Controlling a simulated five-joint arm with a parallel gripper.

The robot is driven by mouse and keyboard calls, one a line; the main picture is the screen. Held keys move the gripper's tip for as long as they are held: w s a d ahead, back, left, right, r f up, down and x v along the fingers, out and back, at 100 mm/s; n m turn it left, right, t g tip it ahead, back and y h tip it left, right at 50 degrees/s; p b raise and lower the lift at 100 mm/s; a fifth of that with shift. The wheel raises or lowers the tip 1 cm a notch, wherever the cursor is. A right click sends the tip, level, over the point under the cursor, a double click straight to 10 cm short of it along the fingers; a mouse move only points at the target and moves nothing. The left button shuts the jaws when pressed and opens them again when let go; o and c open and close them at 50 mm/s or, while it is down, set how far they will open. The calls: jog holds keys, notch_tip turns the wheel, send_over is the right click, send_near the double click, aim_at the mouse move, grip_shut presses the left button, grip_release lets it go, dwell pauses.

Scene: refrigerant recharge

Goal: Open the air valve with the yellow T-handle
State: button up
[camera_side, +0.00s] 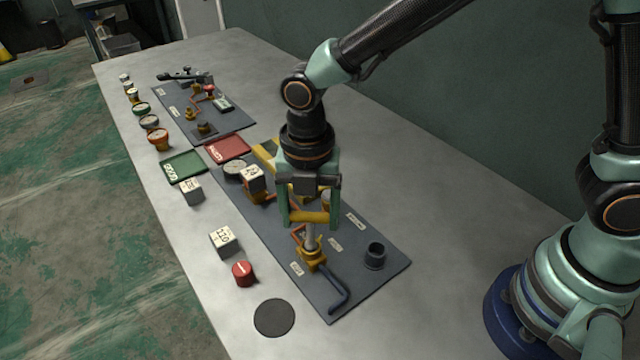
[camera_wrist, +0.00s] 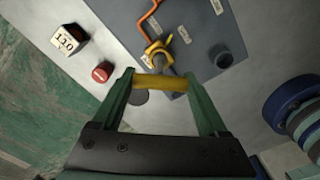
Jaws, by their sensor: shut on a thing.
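The yellow T-handle (camera_side: 309,217) is a bar on a silver stem above a brass valve body (camera_side: 313,258) near the front end of the dark panel (camera_side: 374,282). My gripper (camera_side: 310,215) points down and is shut on the bar, one green finger at each end. In the wrist view the T-handle (camera_wrist: 160,83) spans the gap between the fingertips of my gripper (camera_wrist: 160,80). The brass valve body (camera_wrist: 156,51) shows just beyond it. The bar runs roughly left to right in both views.
A dark blue bent pipe (camera_side: 342,298) leaves the valve. A black cup (camera_side: 375,256) stands at right on the panel. A red knob (camera_side: 243,273), a white numbered block (camera_side: 223,240) and a dark disc (camera_side: 274,317) lie at left. Red (camera_side: 229,148) and green (camera_side: 183,167) trays sit behind.

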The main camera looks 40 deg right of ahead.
jog(key=shift+n, duration=1.6)
jog(key=n, duration=0.2)
jog(key=shift+n, duration=0.6)
